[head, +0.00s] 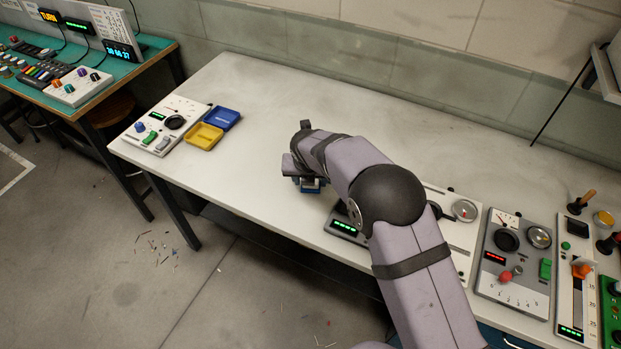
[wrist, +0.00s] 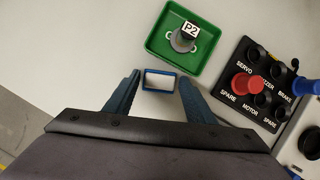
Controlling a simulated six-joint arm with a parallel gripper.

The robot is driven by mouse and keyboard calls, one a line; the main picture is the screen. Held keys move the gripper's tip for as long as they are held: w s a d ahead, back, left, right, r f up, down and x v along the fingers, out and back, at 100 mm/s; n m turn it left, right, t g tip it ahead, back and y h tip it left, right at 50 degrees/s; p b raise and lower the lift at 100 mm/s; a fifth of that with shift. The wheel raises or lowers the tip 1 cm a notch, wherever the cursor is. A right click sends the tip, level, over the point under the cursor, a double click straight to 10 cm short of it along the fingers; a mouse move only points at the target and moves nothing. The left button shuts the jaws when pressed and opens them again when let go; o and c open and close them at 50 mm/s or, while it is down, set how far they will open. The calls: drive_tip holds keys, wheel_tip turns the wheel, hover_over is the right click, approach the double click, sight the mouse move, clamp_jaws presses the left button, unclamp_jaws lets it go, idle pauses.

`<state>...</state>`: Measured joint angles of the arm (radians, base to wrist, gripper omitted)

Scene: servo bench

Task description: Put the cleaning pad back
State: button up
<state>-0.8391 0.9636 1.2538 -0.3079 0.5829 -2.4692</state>
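A small pale block with a blue rim (wrist: 160,81), possibly the cleaning pad, lies between the fingertips of my gripper (wrist: 160,79) in the wrist view. The blue fingers stand well apart, one on each side of it. I cannot tell whether they press on it or stand just clear. In the head view my gripper (head: 309,186) points down over the middle of the bench, and my arm hides part of what is below. A blue tray (head: 224,116) and a yellow tray (head: 205,136) sit at the bench's left; both look empty.
A green tray (wrist: 153,48) holds a part tagged P2 (wrist: 189,31). An instrument panel (head: 165,124) stands left of the trays. The bench's back middle is bare.

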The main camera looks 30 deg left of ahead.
idle(0.3)
drive_tip(key=shift+r, duration=0.25)
drive_tip(key=b+v, duration=0.2)
drive_tip(key=v, duration=0.9)
drive_tip(key=shift+s+r+b, duration=0.2)
drive_tip(key=shift+r+b, duration=0.1)
drive_tip(key=shift+r, duration=0.1)
drive_tip(key=s+d+f+m+g+h, duration=0.1)
drive_tip(key=d+m+g+h, duration=0.1)
drive_tip(key=d+m, duration=1.9)
drive_tip(key=s+d+f+m+g, duration=0.1)
drive_tip(key=s+d+f+m, duration=0.1)
drive_tip(key=s+d+m, duration=0.6)
drive_tip(key=s+d+f+m+g, duration=0.1)
drive_tip(key=s+d+f+m, duration=0.1)
drive_tip(key=s+d+m, duration=0.7)
drive_tip(key=shift+d+m, duration=1.3)
drive_tip(key=shift+d, duration=0.3)
